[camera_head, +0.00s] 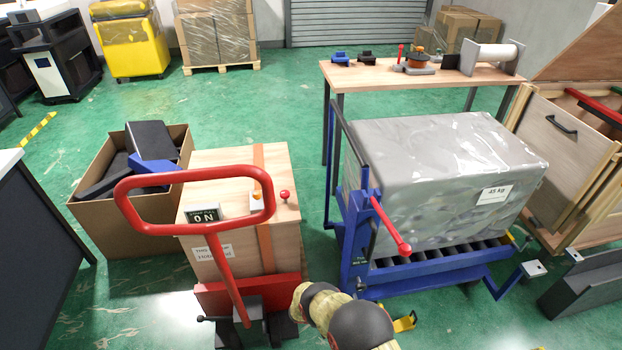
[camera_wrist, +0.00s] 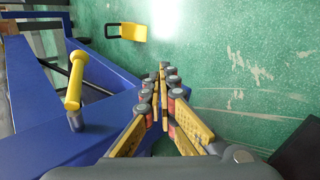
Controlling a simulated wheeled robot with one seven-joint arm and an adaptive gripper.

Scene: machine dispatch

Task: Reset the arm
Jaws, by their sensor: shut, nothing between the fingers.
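My gripper (camera_wrist: 164,92) shows in the wrist view with its yellow-padded fingers together and nothing between them. It hangs over the green floor, close beside a blue metal frame (camera_wrist: 105,125) with a yellow handle (camera_wrist: 76,80) on it. Whether it touches the frame cannot be told. In the head view part of my arm (camera_head: 345,318) shows at the bottom middle, and the gripper itself is hidden there.
A blue roller cart (camera_head: 430,268) bears a wrapped grey load (camera_head: 440,175). A red-handled pallet truck (camera_head: 225,250) carries a wooden crate (camera_head: 240,157) to the left. A yellow padlock-shaped piece (camera_wrist: 132,32) lies on the floor. A wooden table (camera_head: 390,78) stands behind the cart.

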